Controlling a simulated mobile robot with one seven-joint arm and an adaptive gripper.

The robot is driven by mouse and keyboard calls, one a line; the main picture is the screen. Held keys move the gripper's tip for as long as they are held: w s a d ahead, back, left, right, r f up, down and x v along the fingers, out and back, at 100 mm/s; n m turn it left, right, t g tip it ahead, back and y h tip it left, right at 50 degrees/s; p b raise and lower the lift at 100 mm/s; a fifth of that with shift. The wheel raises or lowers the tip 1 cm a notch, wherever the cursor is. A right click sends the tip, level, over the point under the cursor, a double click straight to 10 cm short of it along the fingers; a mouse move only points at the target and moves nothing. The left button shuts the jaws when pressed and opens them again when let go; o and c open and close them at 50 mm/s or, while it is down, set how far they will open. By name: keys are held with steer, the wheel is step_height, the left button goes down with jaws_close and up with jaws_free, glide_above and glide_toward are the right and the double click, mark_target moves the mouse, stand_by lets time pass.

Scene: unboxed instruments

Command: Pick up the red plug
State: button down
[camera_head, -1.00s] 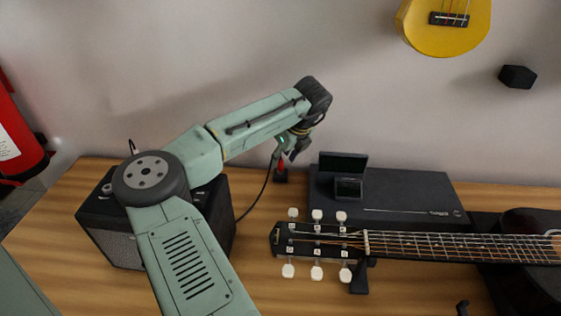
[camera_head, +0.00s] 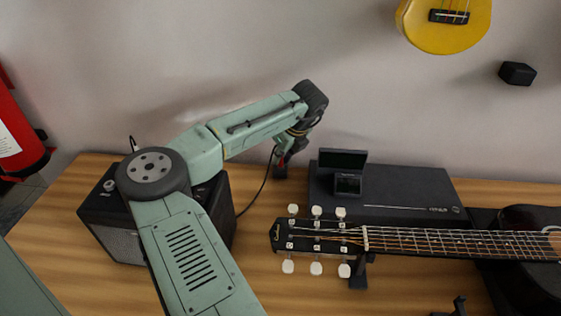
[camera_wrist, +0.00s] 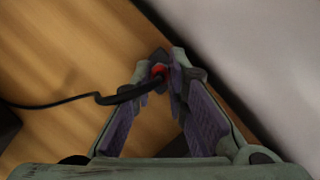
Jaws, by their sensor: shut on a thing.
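The red plug (camera_wrist: 158,70) is between the fingertips of my gripper (camera_wrist: 164,76) in the wrist view, with a black cable running from it to the left. My gripper is shut on the plug, and the fingers hide part of it. I cannot tell whether the plug is still seated in the block.
A black amplifier (camera_head: 110,228) stands left on the wooden table (camera_head: 255,275). A flat black case (camera_head: 415,190) with a small open box (camera_head: 348,185) on it lies just right of my gripper. A black guitar (camera_head: 430,240) lies in front of the case. The wall is close behind.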

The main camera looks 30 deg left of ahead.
steer(key=shift+r, duration=0.15)
steer(key=shift+r, duration=0.3)
steer(key=v, duration=0.2)
steer(key=shift+s+r, duration=0.35)
steer(key=shift+r, duration=0.05)
steer(key=s+d+b, duration=0.2)
steer(key=s+d, duration=0.7)
steer(key=s, duration=0.2)
steer(key=shift+d+f, duration=0.35)
steer(key=shift+f, duration=0.05)
steer(key=shift+s+a, duration=0.15)
steer(key=shift+s, duration=0.2)
